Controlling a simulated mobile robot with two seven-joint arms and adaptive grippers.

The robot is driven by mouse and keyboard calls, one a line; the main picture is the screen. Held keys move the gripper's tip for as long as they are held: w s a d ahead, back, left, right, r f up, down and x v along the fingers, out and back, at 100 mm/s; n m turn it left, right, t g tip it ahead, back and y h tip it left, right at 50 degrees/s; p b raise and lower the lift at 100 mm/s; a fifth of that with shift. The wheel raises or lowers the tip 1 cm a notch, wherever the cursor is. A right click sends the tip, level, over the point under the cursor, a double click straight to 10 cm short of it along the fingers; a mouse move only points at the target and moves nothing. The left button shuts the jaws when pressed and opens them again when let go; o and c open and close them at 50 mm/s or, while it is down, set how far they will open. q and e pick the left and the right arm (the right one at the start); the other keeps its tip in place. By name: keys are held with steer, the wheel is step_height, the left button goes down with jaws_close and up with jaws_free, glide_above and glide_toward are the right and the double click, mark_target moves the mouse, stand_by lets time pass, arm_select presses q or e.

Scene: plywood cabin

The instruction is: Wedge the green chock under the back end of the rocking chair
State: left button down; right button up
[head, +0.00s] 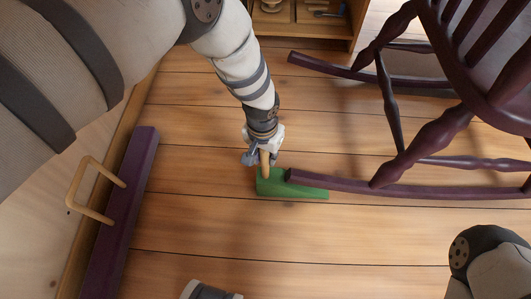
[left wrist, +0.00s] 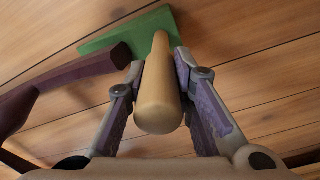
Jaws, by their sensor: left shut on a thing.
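The green chock (head: 305,193) lies on the plank floor at the back end of the rocking chair's near rocker (head: 340,184). Its wooden handle (head: 265,163) stands up at its left end. My left gripper (head: 263,150) is shut on this handle, which also shows between the fingers in the left wrist view (left wrist: 158,95). The rocker's tip overlaps the chock in the head view, and in the left wrist view the rocker end (left wrist: 118,56) crosses the green chock (left wrist: 130,30). I cannot tell whether they touch. My right gripper is not in view.
The dark purple rocking chair (head: 415,150) fills the upper right, with its far rocker (head: 345,71) behind. A purple bar (head: 122,205) with a wooden loop handle (head: 78,184) is along the left wall. A wooden shelf (head: 300,40) stands at the top.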

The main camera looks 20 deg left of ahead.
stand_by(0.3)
arm_select(q)
steer(key=c, duration=1.3)
jaws_free()
steer(key=shift+d, duration=0.1)
